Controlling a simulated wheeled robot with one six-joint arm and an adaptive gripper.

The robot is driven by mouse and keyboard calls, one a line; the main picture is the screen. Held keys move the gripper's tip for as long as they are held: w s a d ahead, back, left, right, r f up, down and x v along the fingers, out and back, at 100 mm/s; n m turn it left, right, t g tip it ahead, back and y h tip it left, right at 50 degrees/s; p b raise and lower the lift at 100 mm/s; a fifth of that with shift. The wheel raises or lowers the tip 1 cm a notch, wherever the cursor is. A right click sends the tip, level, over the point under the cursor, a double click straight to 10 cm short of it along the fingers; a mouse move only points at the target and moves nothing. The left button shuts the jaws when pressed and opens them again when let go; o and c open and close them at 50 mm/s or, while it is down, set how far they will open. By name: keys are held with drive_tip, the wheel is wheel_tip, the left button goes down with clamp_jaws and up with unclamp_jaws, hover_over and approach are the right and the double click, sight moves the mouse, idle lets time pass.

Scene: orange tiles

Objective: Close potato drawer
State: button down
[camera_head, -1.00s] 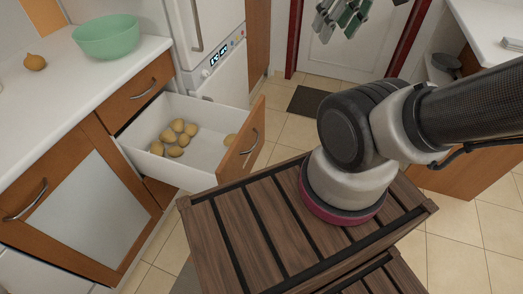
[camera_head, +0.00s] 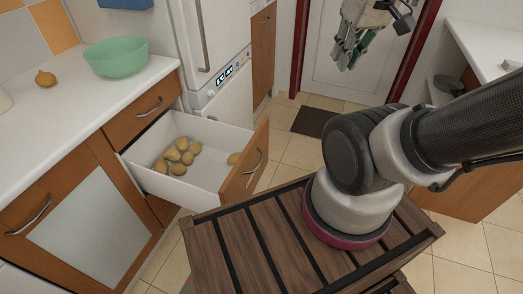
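The potato drawer (camera_head: 213,136) is pulled out from the counter at the left. My gripper (camera_head: 346,58) hangs at the top of the view in front of the white door, well above and to the right of the drawer. It touches nothing that I can see. Its fingers are small and overlap in this view, so their opening is unclear.
A green bowl (camera_head: 117,58) and an orange-brown fruit or vegetable (camera_head: 46,79) stand on the white counter (camera_head: 70,108). A white refrigerator (camera_head: 222,60) stands behind the drawer.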

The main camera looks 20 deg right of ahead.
drive_tip(key=w+d+f+m+g+y, duration=0.1)
drive_tip(key=d+f+m+g, duration=0.35)
drive_tip(key=f, duration=0.45)
drive_tip(key=m+t+y, duration=1.2)
drive_tip(key=m+t, duration=0.2)
drive_tip(key=m, duration=0.8)
approach(267, 127)
drive_tip(key=shift+n, duration=0.25)
drive_tip(key=x, duration=0.7)
drive_tip(key=shift+w+d+f, duration=0.15)
drive_tip(key=shift+w+f, duration=0.05)
